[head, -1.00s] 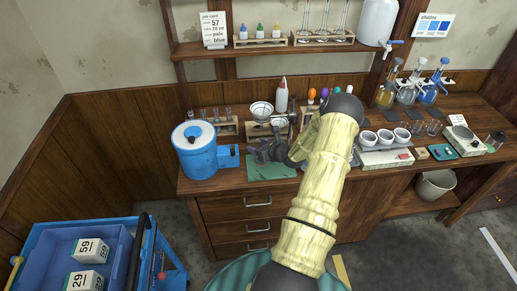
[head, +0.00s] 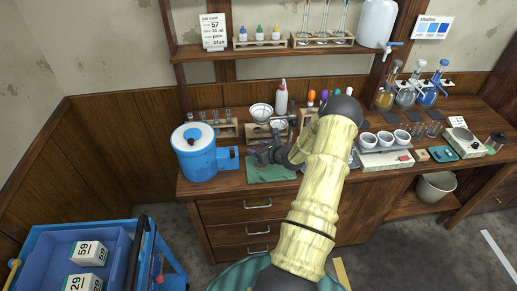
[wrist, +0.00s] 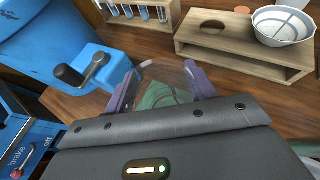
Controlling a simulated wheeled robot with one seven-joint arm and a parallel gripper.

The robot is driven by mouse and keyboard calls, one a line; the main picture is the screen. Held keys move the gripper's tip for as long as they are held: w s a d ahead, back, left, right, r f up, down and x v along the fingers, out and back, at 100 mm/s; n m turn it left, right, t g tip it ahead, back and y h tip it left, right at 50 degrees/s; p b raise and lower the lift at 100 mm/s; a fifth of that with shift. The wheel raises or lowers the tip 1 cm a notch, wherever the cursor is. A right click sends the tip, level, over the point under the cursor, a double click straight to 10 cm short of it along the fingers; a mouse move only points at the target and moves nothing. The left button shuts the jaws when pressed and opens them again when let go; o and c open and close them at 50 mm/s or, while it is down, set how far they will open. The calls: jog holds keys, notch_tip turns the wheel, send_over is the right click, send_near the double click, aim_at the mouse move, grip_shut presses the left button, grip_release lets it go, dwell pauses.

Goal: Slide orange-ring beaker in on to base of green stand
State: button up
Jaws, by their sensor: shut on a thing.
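My gripper (wrist: 162,90) is shut on a clear glass vessel (wrist: 168,72), which looks like a beaker; no orange ring can be made out on it. The green mat (wrist: 160,97) shows through the glass. In the head view my gripper (head: 262,155) is low over the left part of the bench, above the green mat (head: 272,173); the glass is too small to make out there. I cannot tell whether it touches the mat. I cannot pick out a green stand in either view; my arm hides part of the bench.
A blue drum-shaped machine (head: 197,152) stands left of the gripper. A wooden stand with a hole (wrist: 215,30) and a white bowl (wrist: 283,25) are behind. A test tube rack (wrist: 140,14) is at the back. Several clear beakers (head: 418,130) and flasks (head: 407,95) stand at right.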

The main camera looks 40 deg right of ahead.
jog(key=o, duration=1.1)
jog(key=shift+f, duration=0.1)
jog(key=shift+s, duration=0.1)
jog(key=b+v, duration=0.4)
jog(key=v, duration=1.3)
jog(key=shift+s+d, duration=0.1)
